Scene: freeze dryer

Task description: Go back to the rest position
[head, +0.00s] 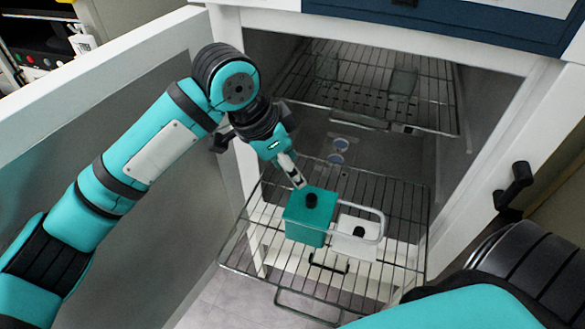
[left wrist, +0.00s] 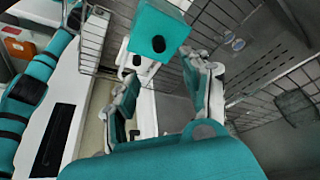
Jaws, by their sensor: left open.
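The freeze dryer's chamber is open, and a wire rack (head: 240,250) is pulled out of it. A teal box (head: 308,232) with a black knob stands on this rack, beside a white box (head: 350,250) with a black knob and a pale handle-like frame. My left gripper (head: 297,180) points down at the teal box's back edge in the head view. In the left wrist view my left gripper (left wrist: 160,70) has its fingers spread with nothing between them, and the teal box (left wrist: 160,25) lies beyond the tips. I cannot tell if they touch. My right gripper is out of view.
The open door (head: 110,90) stands at the left, close to my left arm. An upper wire rack (head: 375,85) is inside the chamber, above and behind the pulled-out rack. A black latch (head: 515,185) sticks out at the right. My right arm fills the lower right corner.

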